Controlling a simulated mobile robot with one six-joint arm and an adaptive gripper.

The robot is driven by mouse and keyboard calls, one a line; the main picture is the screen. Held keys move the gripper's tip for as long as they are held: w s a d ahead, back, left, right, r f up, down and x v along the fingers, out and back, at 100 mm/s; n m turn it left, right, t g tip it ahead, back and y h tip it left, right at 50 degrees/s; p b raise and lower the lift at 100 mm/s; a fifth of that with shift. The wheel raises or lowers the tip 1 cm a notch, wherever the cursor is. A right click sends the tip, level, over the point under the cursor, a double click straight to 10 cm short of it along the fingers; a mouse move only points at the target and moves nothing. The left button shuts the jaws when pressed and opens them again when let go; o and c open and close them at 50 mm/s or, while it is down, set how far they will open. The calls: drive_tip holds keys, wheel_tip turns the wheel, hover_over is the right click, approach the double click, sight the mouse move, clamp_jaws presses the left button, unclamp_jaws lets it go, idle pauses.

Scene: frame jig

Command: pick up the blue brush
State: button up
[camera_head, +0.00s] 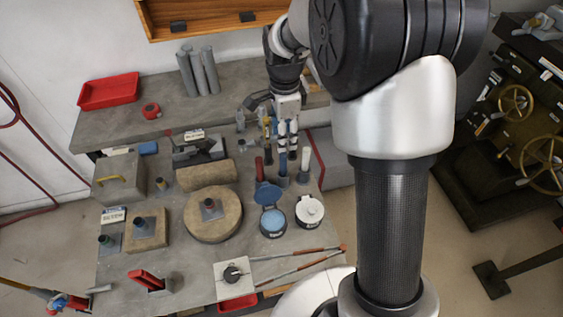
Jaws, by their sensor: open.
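My gripper (287,146) hangs from my arm over the right part of the grey bench, pointing down. Its jaws are open, with two narrow fingers side by side. An upright blue handle (283,165), which looks like the blue brush, stands just below the fingertips. Its lower end sits in a small grey holder on the bench. From this view I cannot tell whether the fingers touch it or are only in line with it. Its bristles cannot be made out.
A red handle (259,169) stands close left and a white one (305,160) close right. In front are an open blue-lidded tin (272,222) and a white round tin (310,210). A round stone disc (212,228) lies left. A red tray (109,91) lies behind.

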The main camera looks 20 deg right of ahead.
sight(283, 163)
wheel_tip(283, 163, down, 14)
drive_tip(key=b, duration=0.4)
drive_tip(key=shift+w+r, duration=0.15)
drive_tip(key=shift+r, duration=0.15)
drive_tip(key=shift+c, duration=0.6)
clamp_jaws()
